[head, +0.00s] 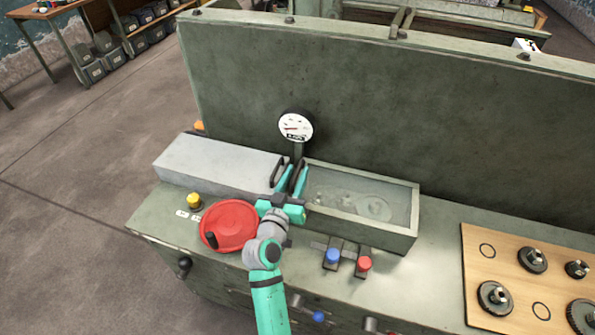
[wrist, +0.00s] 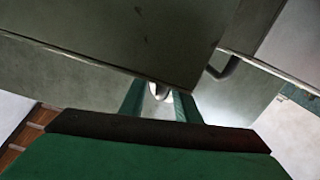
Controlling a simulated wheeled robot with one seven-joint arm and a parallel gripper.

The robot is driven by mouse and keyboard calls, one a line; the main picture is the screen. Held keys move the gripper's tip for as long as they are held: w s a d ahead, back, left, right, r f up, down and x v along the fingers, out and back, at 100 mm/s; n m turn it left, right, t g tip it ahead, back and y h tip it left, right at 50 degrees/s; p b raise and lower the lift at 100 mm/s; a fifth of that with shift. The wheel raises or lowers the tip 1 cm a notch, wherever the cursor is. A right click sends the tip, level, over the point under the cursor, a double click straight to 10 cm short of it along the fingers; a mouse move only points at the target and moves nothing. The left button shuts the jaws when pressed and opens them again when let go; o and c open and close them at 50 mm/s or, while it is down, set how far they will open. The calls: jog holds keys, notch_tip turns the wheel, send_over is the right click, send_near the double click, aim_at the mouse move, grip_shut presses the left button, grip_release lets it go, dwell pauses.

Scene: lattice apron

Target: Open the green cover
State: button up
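The green cover (head: 323,205) appears to be the framed grey-green lid with a pale, see-through-looking panel, right of centre on the machine bench. It looks closed. A dark handle (head: 299,172) stands by its left end. My gripper (head: 291,176) is over the gap between this cover and the grey one, its teal fingers pointing away from me. In the wrist view the fingers (wrist: 160,98) are apart, with a small curved piece of a handle (wrist: 154,88) showing between them. I cannot tell whether they touch it, or which cover it belongs to.
A grey cover (head: 215,163) with its own dark handle (head: 278,168) lies left. A gauge (head: 296,127) stands behind my gripper, before a tall green panel (head: 400,100). A red handwheel (head: 229,226), blue knob (head: 333,256) and red knob (head: 364,263) are in front.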

jog(key=shift+x, duration=0.95)
grip_shut()
